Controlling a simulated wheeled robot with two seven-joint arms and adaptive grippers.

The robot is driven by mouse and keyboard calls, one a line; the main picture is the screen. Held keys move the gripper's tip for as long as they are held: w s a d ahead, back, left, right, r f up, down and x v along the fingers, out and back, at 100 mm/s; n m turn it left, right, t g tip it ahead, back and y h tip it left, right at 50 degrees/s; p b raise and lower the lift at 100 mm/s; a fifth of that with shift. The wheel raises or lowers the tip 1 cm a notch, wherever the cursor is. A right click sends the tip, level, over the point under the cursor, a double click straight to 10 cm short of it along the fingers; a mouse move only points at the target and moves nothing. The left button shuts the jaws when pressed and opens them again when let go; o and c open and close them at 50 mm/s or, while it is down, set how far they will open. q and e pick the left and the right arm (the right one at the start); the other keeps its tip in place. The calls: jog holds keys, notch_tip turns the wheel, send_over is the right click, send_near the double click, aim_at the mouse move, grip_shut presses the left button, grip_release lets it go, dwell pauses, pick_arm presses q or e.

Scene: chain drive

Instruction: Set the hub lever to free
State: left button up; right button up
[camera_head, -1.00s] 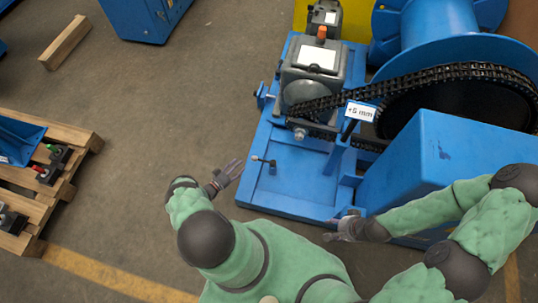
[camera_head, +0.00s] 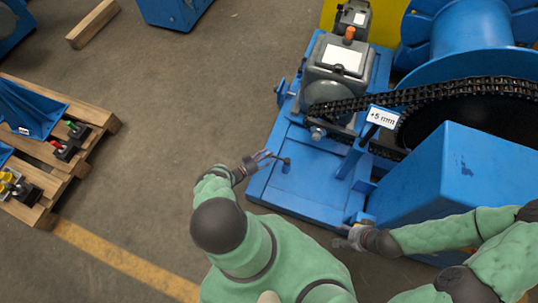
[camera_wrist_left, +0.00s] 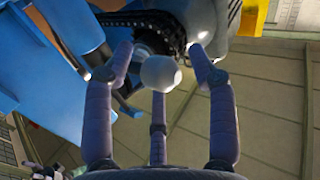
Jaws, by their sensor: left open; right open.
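A small lever (camera_head: 286,161) stands on the blue base plate in the head view; I take it for the hub lever. My left gripper (camera_head: 264,158) is at its left end, with its fingers spread. In the left wrist view a round grey knob (camera_wrist_left: 160,73) shows between the open fingers of my left gripper (camera_wrist_left: 162,62); I cannot tell whether they touch it. No free or locked marking is readable. My right gripper (camera_head: 350,237) is open and empty by the front edge of the base, near the blue housing.
The grey gear unit (camera_head: 336,65), the black chain (camera_head: 440,93) and the "+5 mm" tag (camera_head: 383,117) are behind the lever. The blue housing (camera_head: 455,180) stands at right. A wooden pallet (camera_head: 98,115) with parts lies at left. The floor between is clear.

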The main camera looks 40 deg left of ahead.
pick_arm(q)
jog(key=shift+w+d, duration=0.1)
jog(key=shift+w, duration=0.4)
grip_shut()
